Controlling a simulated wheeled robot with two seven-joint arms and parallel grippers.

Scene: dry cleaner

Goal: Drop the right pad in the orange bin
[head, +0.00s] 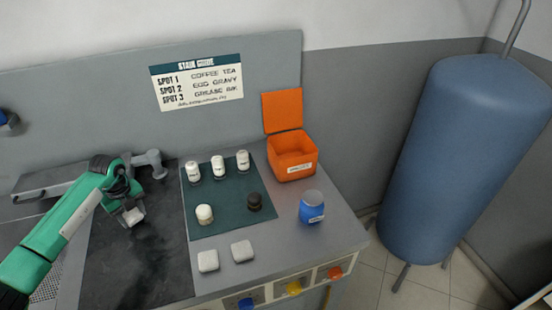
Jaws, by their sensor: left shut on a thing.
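Two pale square pads lie side by side near the front edge of the counter: a left pad (208,261) and a right pad (242,250). The orange bin (292,168) stands at the back right of the counter, its lid up and a white label on its front. My left gripper (131,212) is over the dark board on the left, shut on a small whitish pad-like block (134,216). It is well to the left of both lying pads and of the bin. My right gripper is out of view.
A dark green mat (228,206) holds several white-capped bottles and a dark round piece. A blue jar (312,206) stands right of the mat, in front of the bin. A stain guide (197,82) hangs behind. A large blue tank (460,150) stands on the right.

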